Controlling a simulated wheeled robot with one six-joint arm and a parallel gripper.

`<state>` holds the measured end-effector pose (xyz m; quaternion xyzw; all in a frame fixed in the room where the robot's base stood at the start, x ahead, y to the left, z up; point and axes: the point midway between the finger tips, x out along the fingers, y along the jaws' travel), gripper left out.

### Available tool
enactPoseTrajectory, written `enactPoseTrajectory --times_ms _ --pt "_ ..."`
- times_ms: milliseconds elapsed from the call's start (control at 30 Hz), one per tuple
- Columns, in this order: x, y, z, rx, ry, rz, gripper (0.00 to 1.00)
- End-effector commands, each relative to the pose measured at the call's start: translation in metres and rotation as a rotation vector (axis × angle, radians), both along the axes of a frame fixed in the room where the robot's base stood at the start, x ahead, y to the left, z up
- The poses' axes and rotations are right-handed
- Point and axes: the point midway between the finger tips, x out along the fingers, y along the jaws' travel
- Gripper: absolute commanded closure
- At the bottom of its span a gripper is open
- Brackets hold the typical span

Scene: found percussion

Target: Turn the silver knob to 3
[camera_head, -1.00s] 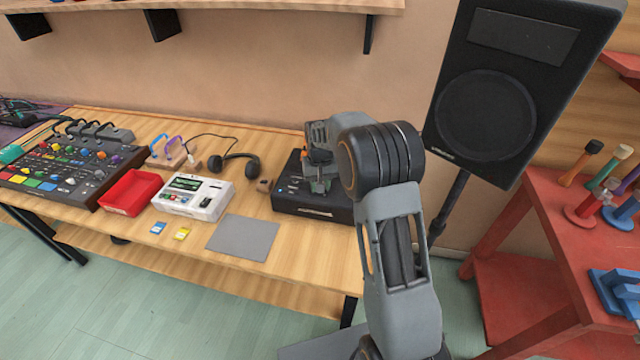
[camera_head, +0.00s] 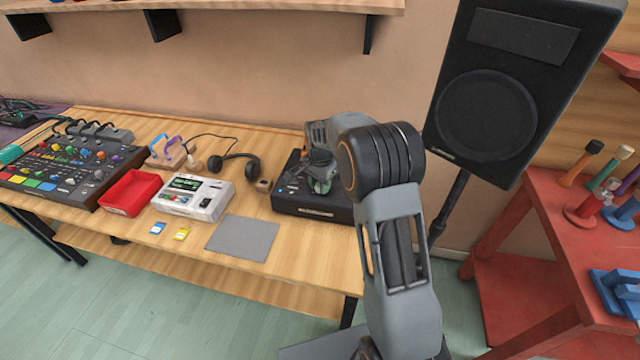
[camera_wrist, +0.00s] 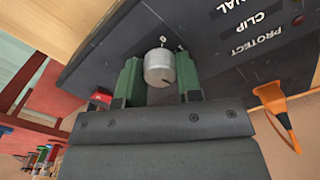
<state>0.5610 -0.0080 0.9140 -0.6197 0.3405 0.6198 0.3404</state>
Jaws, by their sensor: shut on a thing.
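The silver knob (camera_wrist: 158,68) sits on the front of a dark panel (camera_wrist: 215,55) in the wrist view. A short dark mark shows on the knob's end, toward its lower right. A white "0" is printed just beyond the knob; no 3 can be made out. My gripper (camera_wrist: 160,78) has its two green fingers on either side of the knob and is shut on it. In the head view, the black box (camera_head: 305,205) stands at the right end of the wooden table, and my gripper (camera_head: 320,180) is over it. The knob is hidden there.
An orange plug with a cable (camera_wrist: 272,98) stands close to my gripper, on the right in the wrist view. A grey mat (camera_head: 243,238), white device (camera_head: 195,197) and headphones (camera_head: 235,165) lie left of the box. A large speaker (camera_head: 480,115) stands behind my arm.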

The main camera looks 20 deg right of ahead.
Motion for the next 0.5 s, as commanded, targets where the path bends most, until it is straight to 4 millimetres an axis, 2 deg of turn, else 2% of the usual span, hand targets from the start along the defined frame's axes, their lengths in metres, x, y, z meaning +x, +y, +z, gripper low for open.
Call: enactPoseTrajectory --times_ms 200,500 --pt "0.0005 0.0 0.0007 0.0 -0.002 -0.143 0.91" --pt "0.0005 0.0 0.0008 0.0 -0.002 -0.257 0.91"
